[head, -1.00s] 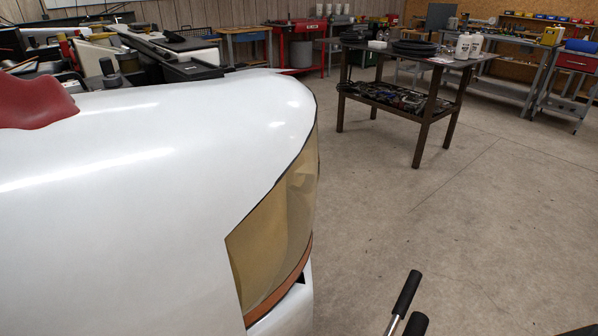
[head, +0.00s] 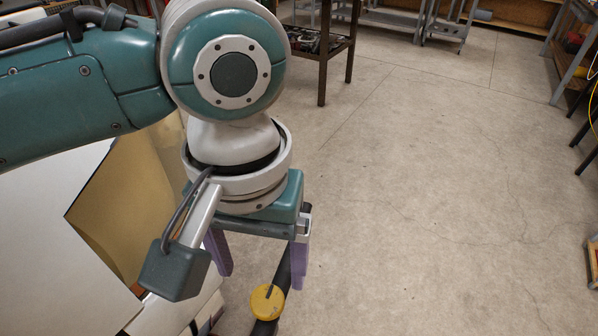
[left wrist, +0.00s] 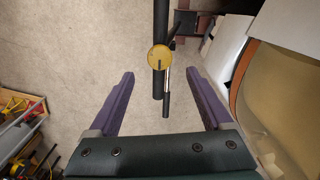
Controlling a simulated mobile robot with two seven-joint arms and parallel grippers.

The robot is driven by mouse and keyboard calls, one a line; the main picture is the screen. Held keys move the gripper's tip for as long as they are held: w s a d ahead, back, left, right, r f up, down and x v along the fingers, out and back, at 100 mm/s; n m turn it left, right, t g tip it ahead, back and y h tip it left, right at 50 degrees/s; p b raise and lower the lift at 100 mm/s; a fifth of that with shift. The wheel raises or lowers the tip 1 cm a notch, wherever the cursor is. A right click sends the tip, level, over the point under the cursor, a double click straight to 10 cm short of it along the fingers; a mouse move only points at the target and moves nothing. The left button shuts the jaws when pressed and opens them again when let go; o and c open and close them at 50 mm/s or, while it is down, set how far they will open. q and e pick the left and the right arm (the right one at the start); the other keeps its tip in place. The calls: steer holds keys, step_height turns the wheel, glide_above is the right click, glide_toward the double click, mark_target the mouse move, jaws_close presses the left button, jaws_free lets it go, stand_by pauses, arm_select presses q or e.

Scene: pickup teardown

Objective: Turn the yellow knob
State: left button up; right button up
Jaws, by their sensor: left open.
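The yellow knob (head: 267,301) is a round disc with a dark slot or pointer on its face, set on a black bar (head: 284,270). In the left wrist view the knob (left wrist: 161,58) lies ahead of the fingertips, about midway between them. In the head view the knob is just below the fingertips; the exact gap cannot be told. In the left wrist view my left gripper (left wrist: 159,78) is open. My right gripper is not in view.
A white vehicle body with a tan panel (head: 110,205) stands close at the left, partly behind my left arm; its panel also shows in the left wrist view (left wrist: 275,90). A dark table (head: 323,45) stands behind. The concrete floor (head: 430,200) at the right is clear.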

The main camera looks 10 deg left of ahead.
mark_target(266, 300)
arm_select(q)
step_height(266, 300, down, 7)
steer(key=shift+f+b, duration=0.1)
steer(key=shift+b, duration=0.5)
jaws_close()
stand_by(0.3)
